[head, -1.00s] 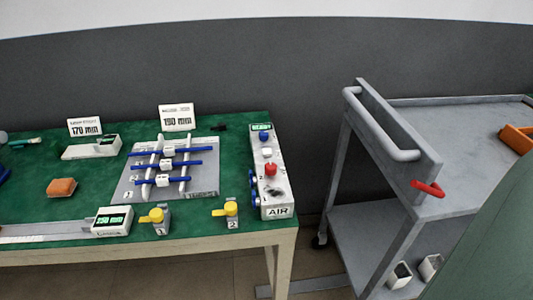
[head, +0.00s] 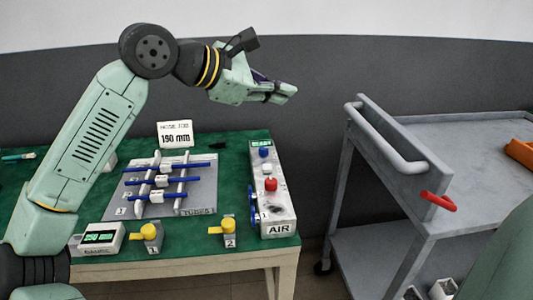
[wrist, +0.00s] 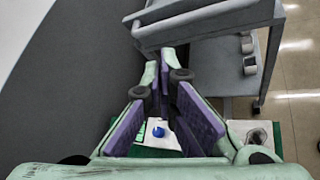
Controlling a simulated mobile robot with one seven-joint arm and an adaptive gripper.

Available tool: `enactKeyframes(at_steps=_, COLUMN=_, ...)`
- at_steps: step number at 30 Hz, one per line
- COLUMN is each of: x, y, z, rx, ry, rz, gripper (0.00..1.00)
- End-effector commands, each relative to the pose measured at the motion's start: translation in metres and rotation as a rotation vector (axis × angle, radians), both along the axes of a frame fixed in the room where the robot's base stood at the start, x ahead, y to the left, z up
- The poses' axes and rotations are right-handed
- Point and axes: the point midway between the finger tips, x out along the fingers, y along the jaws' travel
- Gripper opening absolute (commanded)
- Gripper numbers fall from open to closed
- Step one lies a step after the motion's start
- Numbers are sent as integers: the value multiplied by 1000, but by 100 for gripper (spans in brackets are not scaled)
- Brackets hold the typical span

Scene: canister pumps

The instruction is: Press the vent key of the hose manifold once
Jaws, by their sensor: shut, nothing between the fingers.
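The hose manifold (head: 283,216), a long pale box marked AIR, stands at the table's right end. From back to front its top carries a small green display, a blue button (head: 264,152), a white button (head: 267,169) and a red button (head: 270,185). I cannot read which is the vent key. My gripper (head: 292,92) is shut and empty, high above the manifold's back end and apart from it, pointing right. In the wrist view, the closed fingers (wrist: 165,62) partly hide the manifold; a blue button (wrist: 158,131) shows between them.
A panel with blue hoses (head: 205,200) lies left of the manifold. Yellow valves (head: 148,231) and (head: 222,229) stand along the front edge. A 190 mm sign (head: 175,134) stands behind. A grey cart (head: 400,175) with a red handle stands right, across a gap.

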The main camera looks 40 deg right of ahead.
Motion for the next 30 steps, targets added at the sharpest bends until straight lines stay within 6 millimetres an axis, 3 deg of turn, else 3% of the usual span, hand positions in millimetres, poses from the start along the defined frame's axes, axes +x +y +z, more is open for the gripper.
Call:
enactKeyframes(at_steps=1, x=9, y=-7, z=-21, rx=81, ry=-48, rz=13, gripper=0)
enactKeyframes(at_steps=3, x=21, y=-12, z=-44, rx=177, ry=-105, rz=32, gripper=0)
enactKeyframes(at_steps=7, x=37, y=-14, z=-69, rx=291, ry=-171, rz=53, gripper=0)
enactKeyframes(at_steps=23, x=42, y=-13, z=-79, rx=324, ry=-189, rz=60, gripper=0)
enactKeyframes(at_steps=30, x=42, y=-13, z=-99, rx=323, ry=-187, rz=59, gripper=0)
